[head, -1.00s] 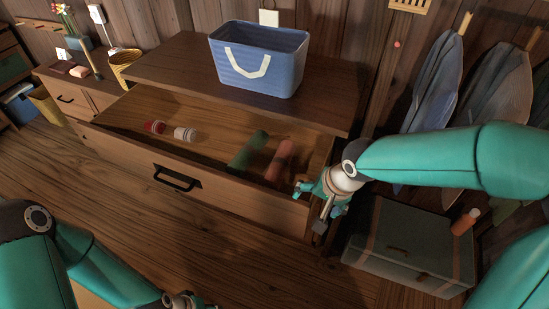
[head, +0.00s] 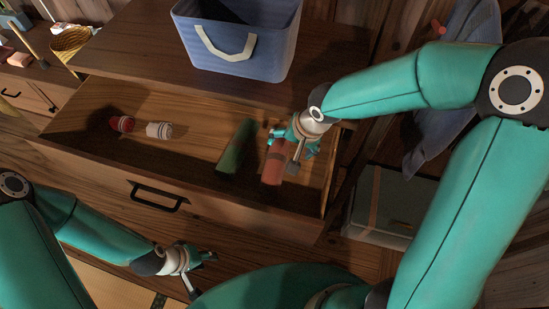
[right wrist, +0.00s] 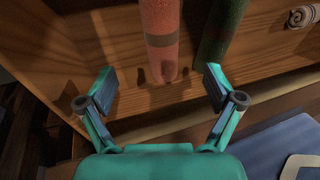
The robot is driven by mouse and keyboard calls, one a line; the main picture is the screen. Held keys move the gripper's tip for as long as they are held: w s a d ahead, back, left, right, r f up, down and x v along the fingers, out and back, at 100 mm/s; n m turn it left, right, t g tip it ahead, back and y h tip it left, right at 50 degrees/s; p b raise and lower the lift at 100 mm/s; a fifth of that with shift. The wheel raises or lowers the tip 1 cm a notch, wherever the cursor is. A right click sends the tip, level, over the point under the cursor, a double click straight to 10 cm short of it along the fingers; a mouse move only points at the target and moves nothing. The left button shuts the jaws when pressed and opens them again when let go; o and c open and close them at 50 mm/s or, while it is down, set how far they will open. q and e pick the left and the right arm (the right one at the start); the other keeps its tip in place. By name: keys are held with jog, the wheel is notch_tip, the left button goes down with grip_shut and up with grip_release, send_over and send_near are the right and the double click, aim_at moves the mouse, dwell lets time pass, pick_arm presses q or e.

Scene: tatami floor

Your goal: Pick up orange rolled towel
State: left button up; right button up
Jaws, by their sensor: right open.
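The orange rolled towel (head: 273,164) lies in the right part of the open drawer (head: 240,206). My right gripper (head: 283,152) is over the drawer beside the towel's back end, open and empty. In the right wrist view, the orange towel (right wrist: 160,40) shows upright between the two spread fingers (right wrist: 158,88), with its near end just ahead of the fingertips. The fingers do not touch it. A green rolled towel (head: 236,147) lies close beside it, also in the right wrist view (right wrist: 222,32). My left gripper (head: 202,274) is empty, fingers apart, in front of the drawer.
A white rolled towel (head: 159,130) and a red one (head: 121,123) lie in the drawer's left part. A blue basket (head: 240,50) stands on the cabinet top behind. A grey-green box (head: 385,207) is on the floor at right.

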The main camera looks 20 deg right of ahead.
aim_at(279, 158)
jog(key=b+x, duration=0.1)
jog(key=x, duration=0.5)
jog(key=shift+w+b+x, duration=0.1)
jog(key=shift+b+x, duration=0.2)
jog(key=shift+x, duration=1.3)
jog(key=shift+w+b+x, duration=0.15)
jog(key=shift+b+x, duration=0.15)
jog(key=shift+x, duration=1.35)
jog(key=shift+r, duration=0.15)
jog(key=c, duration=1.3)
